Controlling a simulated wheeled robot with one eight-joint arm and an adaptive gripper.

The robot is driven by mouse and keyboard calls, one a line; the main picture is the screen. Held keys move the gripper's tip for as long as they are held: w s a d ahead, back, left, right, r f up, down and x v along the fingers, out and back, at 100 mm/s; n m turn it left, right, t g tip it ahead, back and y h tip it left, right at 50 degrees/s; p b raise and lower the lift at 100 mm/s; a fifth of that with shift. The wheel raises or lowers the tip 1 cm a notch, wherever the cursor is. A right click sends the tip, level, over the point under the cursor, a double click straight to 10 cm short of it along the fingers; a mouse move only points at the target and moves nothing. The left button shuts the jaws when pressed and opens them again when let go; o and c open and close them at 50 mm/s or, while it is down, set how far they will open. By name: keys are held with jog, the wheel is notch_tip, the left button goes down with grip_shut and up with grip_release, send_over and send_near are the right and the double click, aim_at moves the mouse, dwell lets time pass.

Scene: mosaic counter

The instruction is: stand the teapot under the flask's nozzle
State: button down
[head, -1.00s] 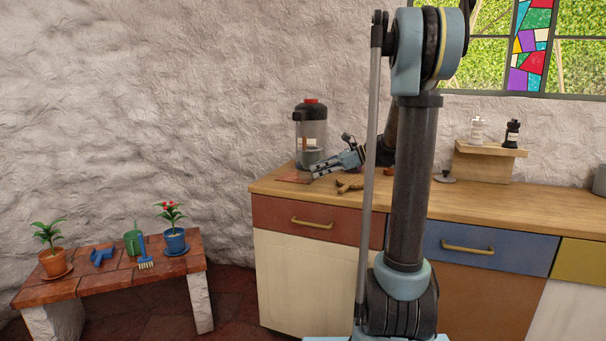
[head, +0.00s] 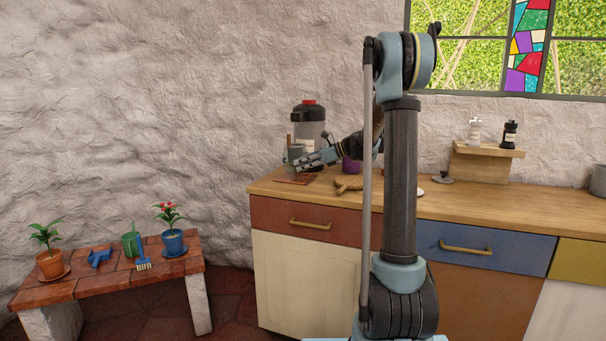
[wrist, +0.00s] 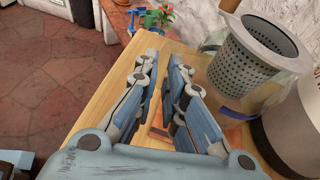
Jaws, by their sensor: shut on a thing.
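The teapot (head: 295,153) shows as a grey infuser with a brown upright part, at the flask's front left. In the wrist view, the teapot (wrist: 262,52) is clear glass around a perforated metal infuser, right of the fingers. My gripper (head: 299,165) is in front of the teapot and shut on it; the exact contact is hard to see. The gripper (wrist: 164,62) also shows in the wrist view. The teapot's base and the flask's nozzle are hidden.
A reddish tile (head: 291,180) lies on the counter below my gripper. A wooden board (head: 347,184) and a purple thing (head: 350,166) are to its right. A low bench (head: 110,273) with plants stands left. A small shelf (head: 486,160) holds two bottles.

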jog(key=shift+f, duration=1.4)
jog(key=c, duration=1.7)
grip_release()
jog(key=shift+d, duration=0.1)
jog(key=v, duration=1.2)
jog(key=s+f+n+h, duration=0.3)
jog(key=s+n, duration=0.2)
jog(key=s, duration=0.7)
jog(key=s+f+n+h, duration=0.3)
jog(key=s+n+h, duration=0.1)
jog(key=s, duration=0.9)
jog(key=s+d+f+n+h, duration=0.2)
jog(key=s+d+f+n, duration=0.1)
jog(key=s, duration=0.3)
jog(key=s+d+f+n+h, duration=0.2)
jog(key=s+d+f+n, duration=0.1)
jog(key=s+f, duration=0.3)
jog(key=s+d+f+n+h, duration=0.2)
jog(key=s+d+f+n, duration=0.1)
jog(key=s+f+n, duration=0.1)
jog(key=shift+s+f+n, duration=0.2)
jog(key=shift+s+f, duration=0.15)
jog(key=shift+s, duration=0.35)
jog(key=shift+s+f+n, duration=0.2)
jog(key=shift+s+f, duration=0.1)
jog(key=shift+s, duration=0.4)
